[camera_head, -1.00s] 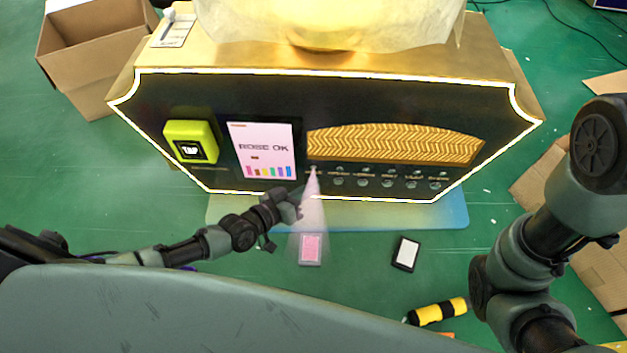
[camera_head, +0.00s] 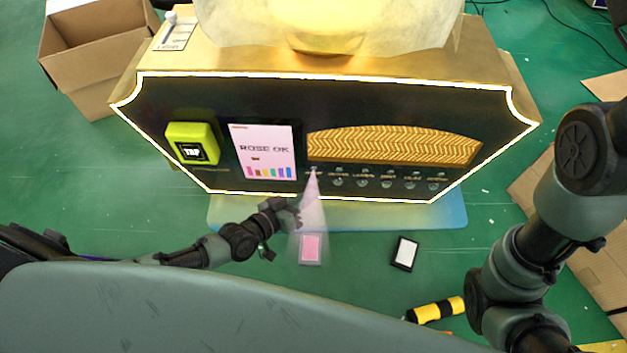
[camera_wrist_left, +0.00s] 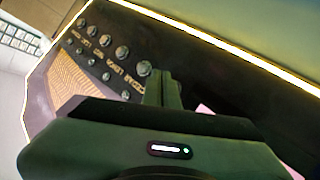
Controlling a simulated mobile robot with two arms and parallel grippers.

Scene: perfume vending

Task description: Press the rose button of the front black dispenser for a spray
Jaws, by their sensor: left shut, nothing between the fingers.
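The black dispenser (camera_head: 330,120) with a lit edge stands ahead. Its screen (camera_head: 263,150) reads "ROSE OK" over coloured bars. A row of round buttons (camera_head: 388,183) with labels runs along the lower front; they also show in the left wrist view (camera_wrist_left: 122,52). A pale pink spray cone (camera_head: 312,205) comes down from the left end of the row, onto a pink card (camera_head: 311,249). The rose button itself is hidden or too small to tell. My left gripper (camera_head: 290,210) is shut and empty, just left of the spray, below the panel. My right gripper is out of view.
A yellow-green "TAP" reader (camera_head: 192,143) is on the panel's left. A black-framed white card (camera_head: 405,253) and a yellow-black cylinder (camera_head: 436,310) lie on the green floor. Cardboard boxes (camera_head: 92,55) stand at the back left. My right arm fills the right side.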

